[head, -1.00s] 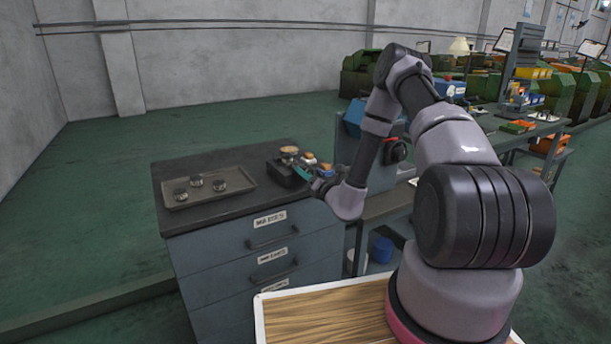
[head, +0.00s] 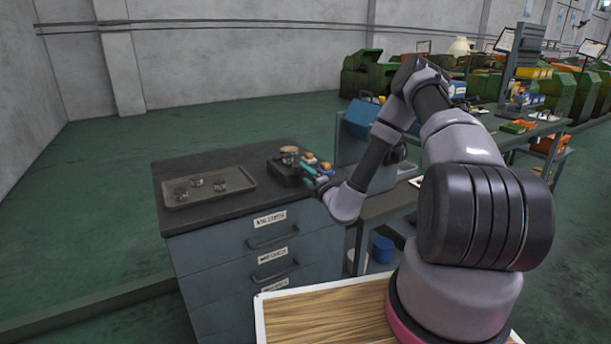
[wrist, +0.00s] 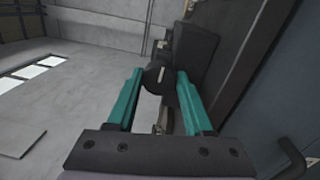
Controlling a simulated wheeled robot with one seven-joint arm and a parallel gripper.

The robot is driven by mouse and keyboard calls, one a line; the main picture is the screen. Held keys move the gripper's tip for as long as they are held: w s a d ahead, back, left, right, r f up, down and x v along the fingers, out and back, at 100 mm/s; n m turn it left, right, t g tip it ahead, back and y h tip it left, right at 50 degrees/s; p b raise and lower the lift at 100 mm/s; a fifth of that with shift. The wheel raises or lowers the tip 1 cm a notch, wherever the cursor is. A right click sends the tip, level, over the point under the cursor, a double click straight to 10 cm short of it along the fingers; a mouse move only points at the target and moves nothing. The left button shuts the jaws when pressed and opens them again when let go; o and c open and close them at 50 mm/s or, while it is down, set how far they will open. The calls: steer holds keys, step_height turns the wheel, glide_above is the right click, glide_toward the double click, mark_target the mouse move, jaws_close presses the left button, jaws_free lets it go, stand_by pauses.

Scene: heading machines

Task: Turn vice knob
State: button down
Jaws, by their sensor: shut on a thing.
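The vice (head: 287,174) is a dark block on the right end of the cabinet top, with a round tan-topped part on it. In the wrist view its dark body (wrist: 193,52) stands just beyond my fingers. The vice knob (wrist: 157,77) is dark and round, with a pale line on its face that stands nearly upright. My gripper (wrist: 158,86) has teal fingers, one on each side of the knob, and is shut on it. In the head view my gripper (head: 309,171) is at the vice's right side, and the knob is too small to make out there.
A shallow tray (head: 236,199) with three round metal parts lies left of the vice on the dark cabinet top (head: 215,164). Drawers with handles (head: 275,235) face the front. A blue-grey stand (head: 348,150) is close behind my forearm. Benches with machines stand farther right.

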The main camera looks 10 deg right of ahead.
steer(key=shift+f+m, duration=0.1)
steer(key=shift+m, duration=0.4)
steer(key=shift+c, duration=1.4)
jaws_free()
steer(key=shift+s, duration=0.1)
steer(key=v, duration=1)
steer(key=shift+s, duration=0.35)
